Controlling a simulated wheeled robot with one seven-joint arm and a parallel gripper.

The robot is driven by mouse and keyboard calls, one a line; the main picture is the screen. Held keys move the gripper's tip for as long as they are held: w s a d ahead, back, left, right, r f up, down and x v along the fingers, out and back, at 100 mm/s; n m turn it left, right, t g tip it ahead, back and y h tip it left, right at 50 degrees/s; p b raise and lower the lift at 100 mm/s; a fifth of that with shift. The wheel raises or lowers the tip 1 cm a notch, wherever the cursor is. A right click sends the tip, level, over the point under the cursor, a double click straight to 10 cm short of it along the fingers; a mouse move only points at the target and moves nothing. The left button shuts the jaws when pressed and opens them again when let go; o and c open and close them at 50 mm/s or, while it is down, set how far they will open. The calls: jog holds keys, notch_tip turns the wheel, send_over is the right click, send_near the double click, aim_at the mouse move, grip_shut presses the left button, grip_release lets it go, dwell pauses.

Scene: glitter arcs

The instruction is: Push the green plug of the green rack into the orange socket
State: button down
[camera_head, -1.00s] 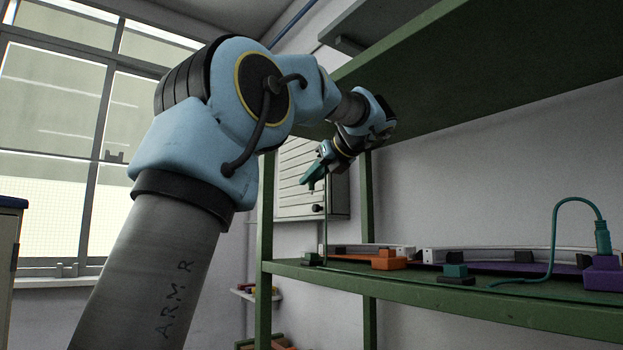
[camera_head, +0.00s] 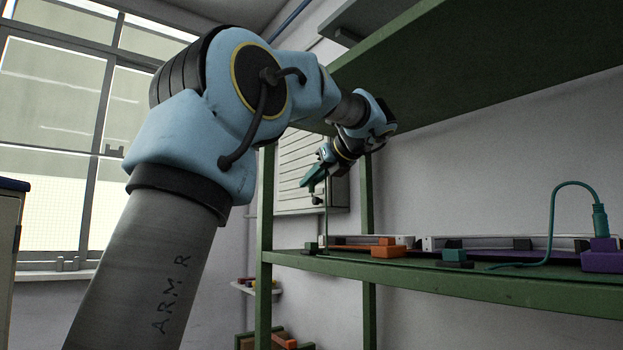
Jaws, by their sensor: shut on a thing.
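My gripper (camera_head: 315,177) is up in the air, left of the middle and well above the shelf board. It is shut on a small green plug (camera_head: 309,179), mostly hidden by its small size and the jaws. A thin green cable (camera_head: 326,216) hangs from there toward the shelf. The orange socket (camera_head: 389,251) sits on the shelf of the green rack (camera_head: 440,274), below and to the right of my gripper, clearly apart from it.
A purple socket (camera_head: 602,260) at the right holds another teal plug (camera_head: 600,221) with a looping cable. An upper shelf (camera_head: 500,75) hangs above. A rack post (camera_head: 368,210) stands behind my gripper.

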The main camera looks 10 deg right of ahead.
notch_tip(320, 180, down, 6)
jog(key=b, duration=0.3)
dwell(0.6)
jog(key=shift+d, duration=0.1)
jog(key=shift+s+d+p, duration=1.25)
jog(key=shift+s+d, duration=0.6)
jog(key=shift+d, duration=0.4)
jog(key=shift+s+d+p, duration=1.3)
jog(key=shift+s+d, duration=0.5)
jog(key=shift+d, duration=0.45)
jog(key=shift+s+d+p, duration=1.25)
jog(key=shift+s+d, duration=0.6)
jog(key=shift+d, duration=0.4)
jog(key=shift+s, duration=0.1)
jog(key=shift+f, duration=0.3)
jog(key=shift+f+b, duration=0.65)
jog(key=shift+f, duration=0.35)
jog(key=shift+f+p, duration=0.55)
jog(key=shift+f, duration=0.15)
